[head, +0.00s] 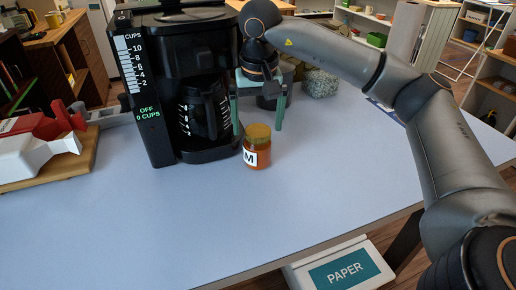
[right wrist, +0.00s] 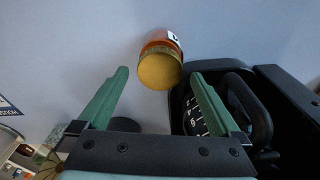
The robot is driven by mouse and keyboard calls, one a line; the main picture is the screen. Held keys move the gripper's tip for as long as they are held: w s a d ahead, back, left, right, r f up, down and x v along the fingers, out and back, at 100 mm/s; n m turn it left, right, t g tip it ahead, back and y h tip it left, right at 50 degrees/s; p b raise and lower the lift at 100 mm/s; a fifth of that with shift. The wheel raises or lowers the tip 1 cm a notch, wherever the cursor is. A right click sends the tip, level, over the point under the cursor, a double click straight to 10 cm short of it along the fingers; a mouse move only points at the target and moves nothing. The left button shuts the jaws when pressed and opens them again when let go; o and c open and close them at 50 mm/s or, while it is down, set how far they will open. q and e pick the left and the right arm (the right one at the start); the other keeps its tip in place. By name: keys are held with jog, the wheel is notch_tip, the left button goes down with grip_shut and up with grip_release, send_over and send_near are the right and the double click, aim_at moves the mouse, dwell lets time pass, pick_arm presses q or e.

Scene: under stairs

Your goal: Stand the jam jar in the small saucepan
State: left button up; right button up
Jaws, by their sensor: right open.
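The jam jar (head: 257,152), orange with a yellowish lid and a white label marked M, stands upright on the table just right of the coffee maker. It also shows in the right wrist view (right wrist: 160,66), lid towards the camera. My right gripper (head: 258,129) is open and empty, its green fingers pointing down just behind the jar. In the right wrist view the jar lies between and beyond the fingertips (right wrist: 160,73), with no contact evident. I cannot make out the small saucepan; a dark round thing (right wrist: 125,127) partly hidden behind the gripper is unclear. My left gripper is out of view.
A black coffee maker (head: 185,60) with a carafe stands close on the left of the jar and gripper. A wooden board (head: 40,178) with red and white items lies further left. A speckled block (head: 320,84) sits behind. The table front (head: 200,220) is clear.

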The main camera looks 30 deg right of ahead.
notch_tip(320, 180, down, 6)
jog(key=shift+w+d+r, duration=0.1)
dwell(0.4)
jog(key=shift+r, duration=0.15)
grip_shut()
dwell(0.5)
